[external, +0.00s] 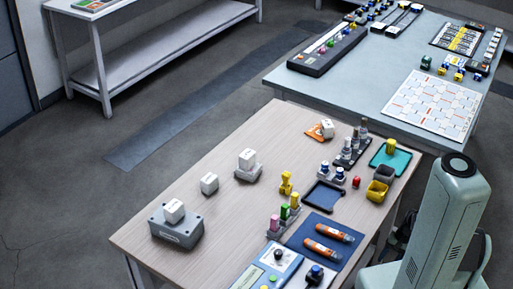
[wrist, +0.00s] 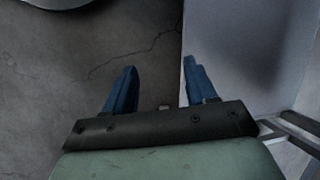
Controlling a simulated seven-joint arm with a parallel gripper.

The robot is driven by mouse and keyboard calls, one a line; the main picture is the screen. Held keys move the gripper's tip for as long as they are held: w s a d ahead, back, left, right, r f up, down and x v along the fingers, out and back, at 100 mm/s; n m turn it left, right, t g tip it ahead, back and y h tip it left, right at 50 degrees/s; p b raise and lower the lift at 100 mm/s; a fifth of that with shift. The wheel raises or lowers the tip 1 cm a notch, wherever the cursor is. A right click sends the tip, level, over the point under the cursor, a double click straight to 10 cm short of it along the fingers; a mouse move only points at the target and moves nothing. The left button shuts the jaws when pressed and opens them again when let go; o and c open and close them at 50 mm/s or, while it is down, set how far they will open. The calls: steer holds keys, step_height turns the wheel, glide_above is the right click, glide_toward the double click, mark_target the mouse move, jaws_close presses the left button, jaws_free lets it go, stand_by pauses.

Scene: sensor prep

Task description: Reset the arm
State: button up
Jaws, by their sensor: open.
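My gripper (wrist: 160,82) shows in the wrist view with its two blue fingers apart and nothing between them. Below the fingers are bare grey floor at the left and a pale panel at the right. In the external view my arm rises at the right edge beside the wooden table (external: 150,238), and the gripper itself is not visible there. Nothing on the table is touched by the visible part of the arm.
A second table (external: 365,85) stands behind.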

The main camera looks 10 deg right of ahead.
steer(key=s+a+n+g+h, duration=0.2)
steer(key=s+a+n, duration=0.1)
steer(key=s, duration=0.7)
steer(key=s+a+n+g+h, duration=0.2)
steer(key=s+a, duration=0.4)
steer(key=s, duration=0.5)
steer(key=shift+a+n+g, duration=0.2)
steer(key=shift+n+g, duration=0.3)
steer(key=shift+g, duration=0.1)
steer(key=shift+w, duration=0.1)
